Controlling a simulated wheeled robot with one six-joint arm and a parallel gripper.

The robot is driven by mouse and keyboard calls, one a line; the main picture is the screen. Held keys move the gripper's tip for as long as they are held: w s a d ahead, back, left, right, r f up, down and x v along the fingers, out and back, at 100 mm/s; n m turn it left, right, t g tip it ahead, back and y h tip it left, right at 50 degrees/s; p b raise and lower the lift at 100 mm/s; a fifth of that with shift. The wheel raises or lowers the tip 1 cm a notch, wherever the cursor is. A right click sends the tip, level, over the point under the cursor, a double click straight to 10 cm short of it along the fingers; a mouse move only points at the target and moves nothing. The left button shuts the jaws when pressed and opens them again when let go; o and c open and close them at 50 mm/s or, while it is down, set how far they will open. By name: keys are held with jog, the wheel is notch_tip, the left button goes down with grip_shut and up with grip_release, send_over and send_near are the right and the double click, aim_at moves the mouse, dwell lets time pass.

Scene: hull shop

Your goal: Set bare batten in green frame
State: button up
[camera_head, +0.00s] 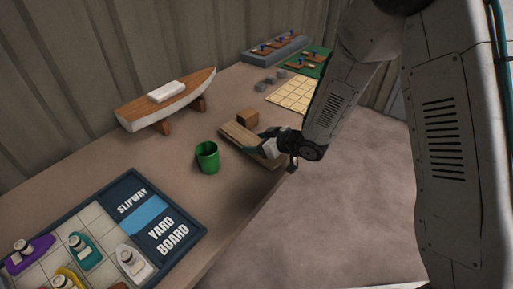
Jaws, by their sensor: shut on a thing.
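My gripper (270,147) is at the right end of a flat wooden board (239,135) near the table's front edge. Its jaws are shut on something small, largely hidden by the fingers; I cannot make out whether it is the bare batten. A green frame (322,56) lies at the back right, partly behind my arm, with wooden pieces (292,65) and small blue parts on it. It is too small in view to tell its slots apart.
A wooden block (248,117) is at the board's far side. A green cup (207,158) stands to its left, and a model boat (168,98) behind. A yard board (190,232) with coloured boats is front left. A grey tray (262,56), grey blocks (270,82) and yellow grid (291,96) are farther back.

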jog(key=shift+f, duration=1.15)
jog(key=shift+f, duration=0.1)
jog(key=o, duration=1.1)
jog(key=v, duration=1.2)
jog(key=shift+w+d, duration=0.1)
